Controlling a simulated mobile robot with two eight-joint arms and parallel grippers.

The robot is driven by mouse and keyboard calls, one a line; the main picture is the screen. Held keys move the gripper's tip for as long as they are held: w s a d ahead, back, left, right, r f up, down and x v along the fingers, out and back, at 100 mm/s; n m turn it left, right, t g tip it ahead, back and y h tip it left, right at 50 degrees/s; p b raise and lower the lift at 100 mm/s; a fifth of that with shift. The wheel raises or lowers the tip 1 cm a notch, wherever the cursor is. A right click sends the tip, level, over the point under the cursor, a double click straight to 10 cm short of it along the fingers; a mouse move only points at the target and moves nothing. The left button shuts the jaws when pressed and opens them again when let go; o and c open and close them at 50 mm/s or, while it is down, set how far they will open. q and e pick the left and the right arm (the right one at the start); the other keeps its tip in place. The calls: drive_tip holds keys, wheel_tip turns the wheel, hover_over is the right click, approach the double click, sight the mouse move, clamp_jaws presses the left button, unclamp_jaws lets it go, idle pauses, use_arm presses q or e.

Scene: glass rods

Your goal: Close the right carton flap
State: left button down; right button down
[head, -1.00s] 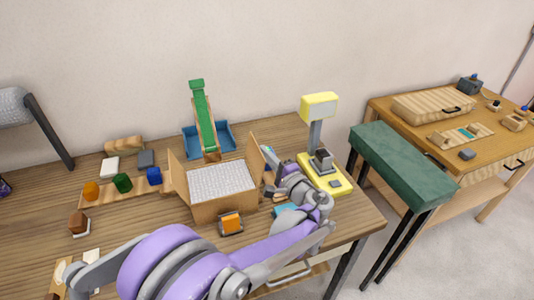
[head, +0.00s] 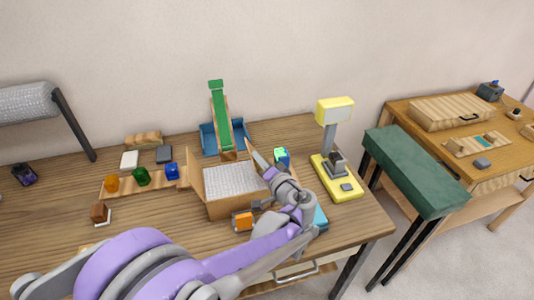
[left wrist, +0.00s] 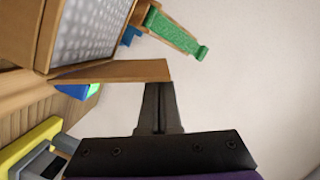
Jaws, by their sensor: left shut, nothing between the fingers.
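The open cardboard carton (head: 228,208) stands on the wooden table with pale, textured contents. Its right flap (head: 257,157) stands up and leans a little inward over the opening. Its left flap (head: 194,180) stands up. My left gripper (head: 270,173) is at the outer side of the right flap; my wrist partly hides it and the carton's right side. In the left wrist view, the shut fingers (left wrist: 160,92) meet the outer end of the right flap (left wrist: 118,71) and seem to touch it. Nothing is held. My right gripper is not seen.
A yellow stand (head: 336,178) is right of my wrist. A blue-green block (head: 281,156) is just behind the gripper. An orange block (head: 243,221) is in front of the carton, and a green ramp (head: 221,117) with a blue tray is behind it.

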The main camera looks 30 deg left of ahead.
sight(240, 186)
use_arm(q)
drive_tip(key=s+n, duration=0.1)
drive_tip(key=a+n, duration=0.1)
drive_tip(key=shift+s+a+f+n+h, duration=0.25)
drive_tip(key=shift+s+f+n+h, duration=0.05)
drive_tip(key=shift+s+f+h, duration=0.1)
drive_tip(key=f+n, duration=0.1)
drive_tip(key=s+a+f+n+h, duration=0.1)
drive_tip(key=shift+s+a+n+t+p, duration=0.25)
drive_tip(key=shift+s+n+t+p, duration=0.05)
drive_tip(key=shift+n+t+p, duration=0.1)
drive_tip(key=shift+s+a+f+n+h, duration=0.25)
drive_tip(key=shift+s+f+n+h, duration=0.05)
drive_tip(key=shift+f+n, duration=0.35)
drive_tip(key=shift+s+a+f+n+t+b, duration=0.1)
drive_tip(key=shift+s+f+n+t+b, duration=0.1)
drive_tip(key=shift+f+n, duration=0.2)
drive_tip(key=shift+s+a+f+n+t+b, duration=0.1)
drive_tip(key=shift+f+n+t+b, duration=0.15)
drive_tip(key=shift+n, duration=0.2)
drive_tip(key=shift+a+f, duration=0.1)
drive_tip(key=shift+f, duration=0.4)
drive_tip(key=shift+s+f, duration=0.1)
